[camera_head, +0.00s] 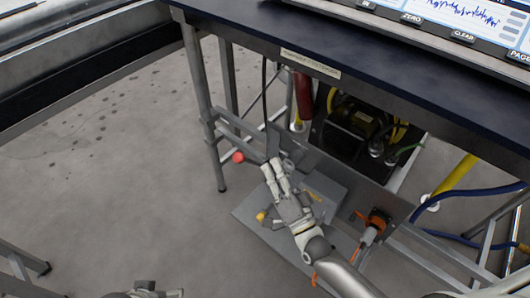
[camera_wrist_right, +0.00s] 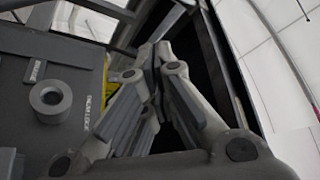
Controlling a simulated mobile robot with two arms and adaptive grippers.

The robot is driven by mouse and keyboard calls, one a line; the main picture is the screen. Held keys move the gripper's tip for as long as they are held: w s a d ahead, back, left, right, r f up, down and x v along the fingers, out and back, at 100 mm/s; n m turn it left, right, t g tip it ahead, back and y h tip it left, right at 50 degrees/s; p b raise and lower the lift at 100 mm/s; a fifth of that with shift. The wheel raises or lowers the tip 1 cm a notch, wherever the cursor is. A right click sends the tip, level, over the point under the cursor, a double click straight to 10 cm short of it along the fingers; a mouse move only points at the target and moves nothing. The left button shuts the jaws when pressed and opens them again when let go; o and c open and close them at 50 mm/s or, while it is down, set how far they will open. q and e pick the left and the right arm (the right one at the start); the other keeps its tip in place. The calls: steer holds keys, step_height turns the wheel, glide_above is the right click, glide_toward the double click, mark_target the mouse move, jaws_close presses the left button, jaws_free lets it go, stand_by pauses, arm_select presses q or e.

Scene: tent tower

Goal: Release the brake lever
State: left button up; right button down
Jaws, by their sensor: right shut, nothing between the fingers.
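A lever with a red knob (camera_head: 238,157) sticks out to the left under the dark table in the head view; I take it to be the brake lever. My right gripper (camera_head: 272,166) is shut and empty, its fingertips just right of the knob and close to the lever's inner end. I cannot tell whether they touch it. In the right wrist view the shut fingers (camera_wrist_right: 150,62) stand beside a dark panel (camera_wrist_right: 75,55). The knob does not show there. At the bottom edge of the head view, pale parts, probably my left gripper (camera_head: 148,292), are mostly cut off.
The dark tabletop (camera_head: 330,50) overhangs the work area, with table legs (camera_head: 204,110) at left. A grey plate (camera_head: 260,215) with a yellow knob lies below my right gripper. An orange fitting (camera_head: 378,220) and blue hose (camera_head: 465,191) are at right. Floor at left is clear.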

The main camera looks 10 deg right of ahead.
steer(key=shift+v, duration=1.15)
steer(key=shift+d, duration=0.1)
